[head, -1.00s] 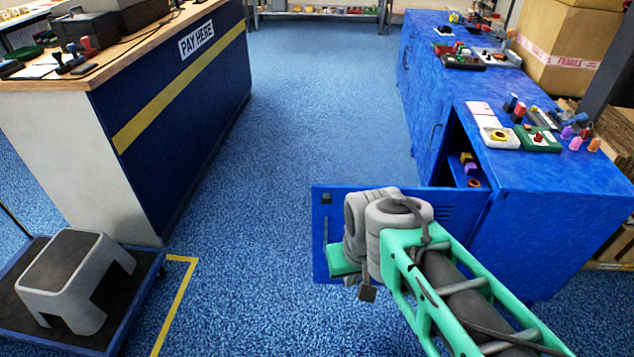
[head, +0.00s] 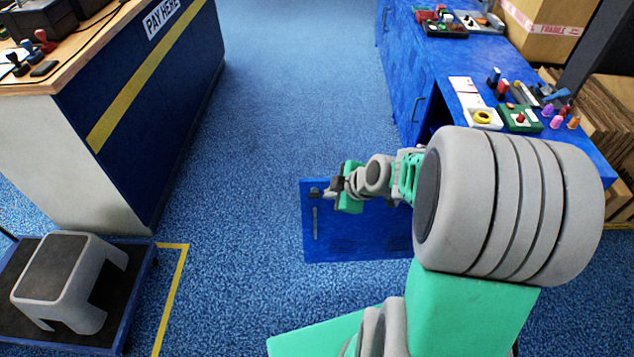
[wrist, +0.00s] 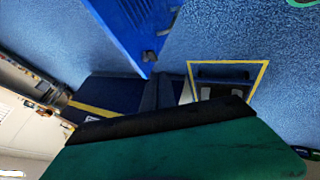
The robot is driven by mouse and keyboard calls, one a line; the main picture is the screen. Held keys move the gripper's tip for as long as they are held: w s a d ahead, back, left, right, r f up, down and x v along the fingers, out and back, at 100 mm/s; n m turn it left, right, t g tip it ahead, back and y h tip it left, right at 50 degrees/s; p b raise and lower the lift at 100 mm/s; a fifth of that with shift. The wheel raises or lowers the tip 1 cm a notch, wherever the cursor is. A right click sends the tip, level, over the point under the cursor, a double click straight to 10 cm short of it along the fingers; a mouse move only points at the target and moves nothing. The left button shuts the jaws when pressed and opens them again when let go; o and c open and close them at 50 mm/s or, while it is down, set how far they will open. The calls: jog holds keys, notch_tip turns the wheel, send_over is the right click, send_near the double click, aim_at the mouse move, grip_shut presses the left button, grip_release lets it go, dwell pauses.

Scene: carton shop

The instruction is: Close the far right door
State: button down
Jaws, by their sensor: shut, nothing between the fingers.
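The blue door (head: 350,240) of the blue cabinet stands open into the aisle, its free edge to the left. A dark knob or latch and a slim vertical handle show near that edge. My arm hides its right part. My gripper (head: 337,189) is shut and empty, overlapping the door's upper left part in the head view. In the wrist view the door (wrist: 140,22) is at the top, with a dark knob (wrist: 149,56) at its corner. My green and black gripper part (wrist: 180,145) fills the bottom there, apart from the door in the picture. I cannot tell whether they touch.
The blue cabinet (head: 400,80) carries trays and small items along the right. A pay counter (head: 150,90) stands left. A grey step stool (head: 70,280) sits on a platform trolley at lower left. The carpeted aisle (head: 280,90) between is clear.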

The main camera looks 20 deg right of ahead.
jog(key=b+x, duration=0.1)
jog(key=x, duration=0.8)
jog(key=shift+f, duration=0.15)
jog(key=w, duration=0.2)
jog(key=shift+w+d, duration=0.35)
jog(key=shift+d, duration=0.05)
jog(key=shift+w+d+r, duration=0.1)
jog(key=shift+w+r, duration=0.15)
jog(key=shift+w, duration=0.15)
